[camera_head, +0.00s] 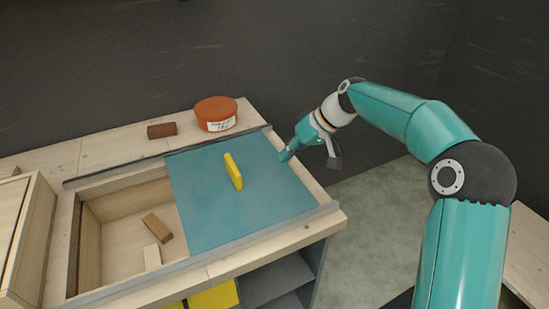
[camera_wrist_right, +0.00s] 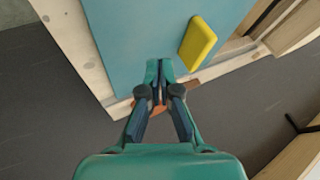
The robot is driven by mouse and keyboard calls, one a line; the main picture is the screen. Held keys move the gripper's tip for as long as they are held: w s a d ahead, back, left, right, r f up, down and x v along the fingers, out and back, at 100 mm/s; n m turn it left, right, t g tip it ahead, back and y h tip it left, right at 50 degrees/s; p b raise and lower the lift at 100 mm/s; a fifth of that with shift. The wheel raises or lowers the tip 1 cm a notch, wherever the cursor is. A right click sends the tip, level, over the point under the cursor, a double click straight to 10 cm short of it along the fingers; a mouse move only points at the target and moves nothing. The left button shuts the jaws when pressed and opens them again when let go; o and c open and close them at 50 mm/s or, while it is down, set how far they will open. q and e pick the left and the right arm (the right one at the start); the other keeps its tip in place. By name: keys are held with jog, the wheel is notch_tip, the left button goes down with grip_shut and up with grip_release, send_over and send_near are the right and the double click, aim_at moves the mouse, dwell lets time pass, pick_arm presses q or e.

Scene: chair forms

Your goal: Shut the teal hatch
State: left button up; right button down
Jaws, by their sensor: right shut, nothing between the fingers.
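The teal hatch (camera_head: 214,203) is a flat sliding panel between two grey rails on the wooden counter. It covers the right part of a recess (camera_head: 130,212), and the left part of the recess is open. A yellow handle (camera_head: 234,171) stands up from the panel. In the wrist view the hatch (camera_wrist_right: 140,40) and its yellow handle (camera_wrist_right: 197,40) show too. My right gripper (camera_head: 284,156) is shut and empty at the hatch's far right edge; I cannot tell if it touches. It also shows in the wrist view (camera_wrist_right: 159,68). My left gripper is not in view.
Two small wooden blocks (camera_head: 157,227) lie in the open recess. A round orange tin (camera_head: 216,114) and a brown block (camera_head: 161,130) stand behind the far rail. A wooden cabinet (camera_head: 25,237) stands at the left. Open floor (camera_head: 370,215) lies right of the counter.

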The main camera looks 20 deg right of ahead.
aim_at(250, 185)
jog(key=x, duration=0.6)
jog(key=a+x, duration=0.1)
jog(key=x, duration=0.2)
jog(key=shift+r, duration=0.2)
jog(key=shift+w+a, duration=0.1)
jog(key=shift+a, duration=1.85)
